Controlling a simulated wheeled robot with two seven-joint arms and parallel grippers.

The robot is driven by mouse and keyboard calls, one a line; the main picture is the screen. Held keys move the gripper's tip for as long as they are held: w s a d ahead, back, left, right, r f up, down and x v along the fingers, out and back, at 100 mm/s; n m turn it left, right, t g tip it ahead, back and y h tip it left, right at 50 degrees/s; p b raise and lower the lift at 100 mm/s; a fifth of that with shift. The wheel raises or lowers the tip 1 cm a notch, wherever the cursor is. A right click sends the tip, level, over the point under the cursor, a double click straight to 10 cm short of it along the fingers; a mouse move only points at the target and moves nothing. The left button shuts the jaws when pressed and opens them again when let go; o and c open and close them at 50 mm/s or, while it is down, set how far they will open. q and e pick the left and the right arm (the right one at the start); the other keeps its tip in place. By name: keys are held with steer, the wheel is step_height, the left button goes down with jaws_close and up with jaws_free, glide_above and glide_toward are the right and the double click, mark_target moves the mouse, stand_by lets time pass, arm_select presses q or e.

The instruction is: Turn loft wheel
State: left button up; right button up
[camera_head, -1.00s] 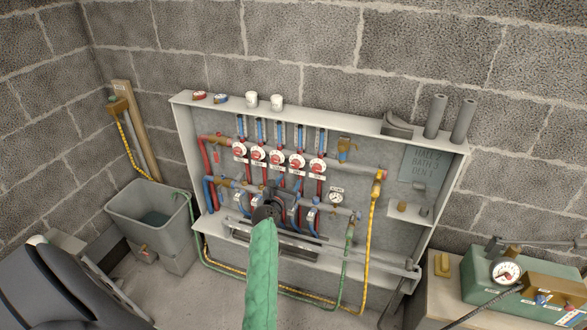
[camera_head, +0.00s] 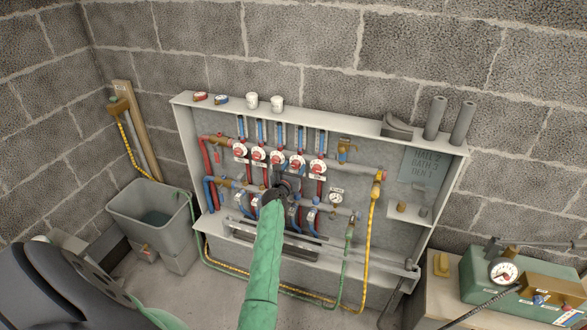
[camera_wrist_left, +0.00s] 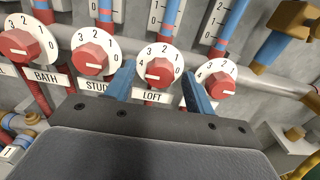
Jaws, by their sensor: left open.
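The loft wheel (camera_wrist_left: 160,72) is a red knob on a white dial numbered 0 to 3 and up, above the LOFT label (camera_wrist_left: 152,97). In the head view it is the fourth wheel (camera_head: 297,160) from the left in the manifold row. My left gripper (camera_wrist_left: 158,84) is open, its two blue fingers on either side of the loft wheel in the wrist view; I cannot tell whether they touch it. In the head view the left gripper (camera_head: 282,182) is dark, below the wheel row, at the end of my green-sleeved arm. My right gripper is out of view.
Similar red wheels stand close on both sides: the study wheel (camera_wrist_left: 92,58) and an end wheel (camera_wrist_left: 217,84). The grey cabinet (camera_head: 200,205) frames pipes and a gauge (camera_head: 335,198). A grey tank (camera_head: 150,215) stands left, a green case (camera_head: 490,275) right.

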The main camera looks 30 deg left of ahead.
arm_select(q)
steer(key=c, duration=1)
